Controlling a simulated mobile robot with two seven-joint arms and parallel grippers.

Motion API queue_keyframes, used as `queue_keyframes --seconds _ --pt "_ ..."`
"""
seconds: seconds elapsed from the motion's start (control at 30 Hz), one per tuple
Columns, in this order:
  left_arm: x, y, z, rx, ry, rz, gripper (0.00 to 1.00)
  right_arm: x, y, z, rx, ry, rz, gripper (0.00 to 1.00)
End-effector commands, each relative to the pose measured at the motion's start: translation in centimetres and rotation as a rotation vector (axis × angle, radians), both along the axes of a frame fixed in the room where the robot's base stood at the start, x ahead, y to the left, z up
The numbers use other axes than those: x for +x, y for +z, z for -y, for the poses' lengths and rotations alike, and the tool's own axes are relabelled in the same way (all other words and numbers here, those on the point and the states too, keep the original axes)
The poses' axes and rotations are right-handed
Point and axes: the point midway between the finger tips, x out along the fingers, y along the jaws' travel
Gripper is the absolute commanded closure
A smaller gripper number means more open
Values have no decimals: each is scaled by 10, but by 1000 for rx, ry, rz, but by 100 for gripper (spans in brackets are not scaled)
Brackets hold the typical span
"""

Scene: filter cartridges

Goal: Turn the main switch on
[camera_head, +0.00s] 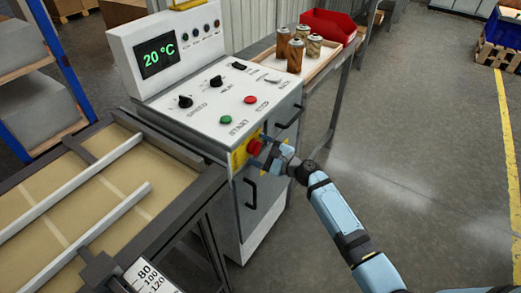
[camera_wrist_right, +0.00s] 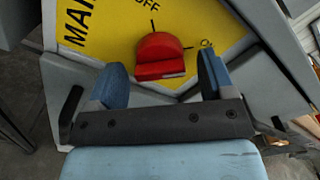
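The main switch is a red knob (camera_head: 254,147) on a yellow plate (camera_head: 240,155) on the front of the white machine cabinet. In the right wrist view the red knob (camera_wrist_right: 160,55) sits on the yellow plate (camera_wrist_right: 105,30), with "MAIN" at left, "OFF" above it and a partly hidden label to its right. I cannot tell which mark the knob points to. My right gripper (camera_head: 266,153) is at the knob; in the wrist view it (camera_wrist_right: 162,72) is open, with one blue finger on each side of the knob and visible gaps. My left gripper is out of view.
The cabinet top (camera_head: 215,112) carries a green button (camera_head: 226,119), a red button (camera_head: 250,99) and black knobs; a display (camera_head: 157,56) reads 20 °C. A black handle (camera_head: 251,192) is below the switch. A conveyor (camera_head: 95,200) stands left, a cartridge tray (camera_head: 300,65) behind. Floor at right is clear.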

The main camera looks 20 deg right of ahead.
Motion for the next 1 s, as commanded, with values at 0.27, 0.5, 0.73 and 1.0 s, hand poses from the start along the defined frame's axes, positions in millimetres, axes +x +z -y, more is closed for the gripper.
queue_keyframes --seconds 0.27,0.5,0.73,1.0 --pt "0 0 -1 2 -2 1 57 -1 0 1 -2 0 1 25" --pt "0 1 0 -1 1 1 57 -26 0 21 -2 -1 0 25" --pt "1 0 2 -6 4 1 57 -69 -1 53 -3 0 -1 25" --pt "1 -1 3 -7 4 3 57 -102 0 80 -1 -1 0 25"
